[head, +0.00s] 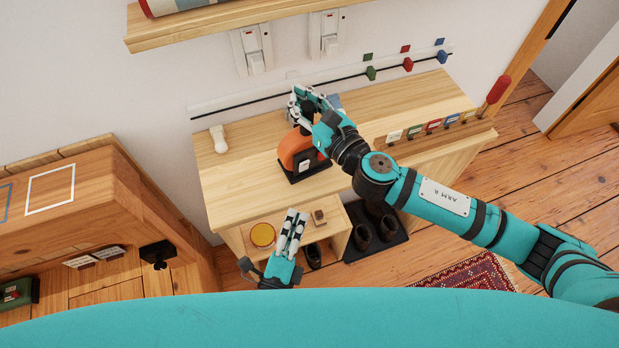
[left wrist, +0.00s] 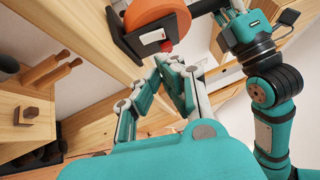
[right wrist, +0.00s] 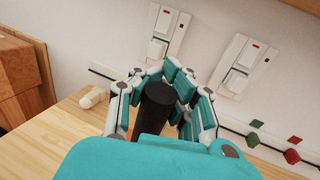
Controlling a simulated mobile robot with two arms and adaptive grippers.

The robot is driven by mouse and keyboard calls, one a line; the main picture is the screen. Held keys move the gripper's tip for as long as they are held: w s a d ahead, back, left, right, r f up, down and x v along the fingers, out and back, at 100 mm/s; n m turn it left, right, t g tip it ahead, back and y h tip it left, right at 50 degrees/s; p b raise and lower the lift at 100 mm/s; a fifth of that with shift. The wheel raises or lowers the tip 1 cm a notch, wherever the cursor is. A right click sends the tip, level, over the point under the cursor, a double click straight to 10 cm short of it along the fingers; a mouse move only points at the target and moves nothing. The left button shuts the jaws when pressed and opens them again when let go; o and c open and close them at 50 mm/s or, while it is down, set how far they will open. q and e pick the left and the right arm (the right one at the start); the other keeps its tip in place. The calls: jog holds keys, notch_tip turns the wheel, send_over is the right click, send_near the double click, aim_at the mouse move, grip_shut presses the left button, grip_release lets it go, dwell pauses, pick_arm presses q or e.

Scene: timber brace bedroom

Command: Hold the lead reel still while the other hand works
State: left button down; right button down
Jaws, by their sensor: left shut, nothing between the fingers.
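The lead reel is an orange drum (head: 295,150) on a black base with a white label, standing on the wooden bench. It also shows at the top of the left wrist view (left wrist: 155,14). My right gripper (head: 306,94) is over the top of the reel. My left gripper (head: 296,212) is shut and empty, in front of the bench and lower than the reel. Its fingers (left wrist: 172,64) point up towards the reel's base in the left wrist view.
The bench top (head: 235,178) is clear left of the reel, apart from a small white object (head: 218,139). Wall switches (head: 252,50) and a rail with coloured pieces are behind. Below are a shelf with a yellow round item (head: 262,235) and shoes (head: 375,220). A wooden cabinet (head: 100,205) stands left.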

jog(key=shift+f, duration=0.1)
pick_arm(q)
send_near(315, 159)
jog(key=x, duration=0.4)
jog(key=shift+d+r, duration=0.25)
jog(key=shift+w+a+n+g, duration=0.15)
jog(key=shift+w+n+g, duration=0.05)
jog(key=shift+n+g, duration=0.1)
jog(key=r+v, duration=0.1)
jog(key=v, duration=0.9)
jog(key=shift+r, duration=0.15)
pick_arm(e)
jog(key=c, duration=2)
grip_release()
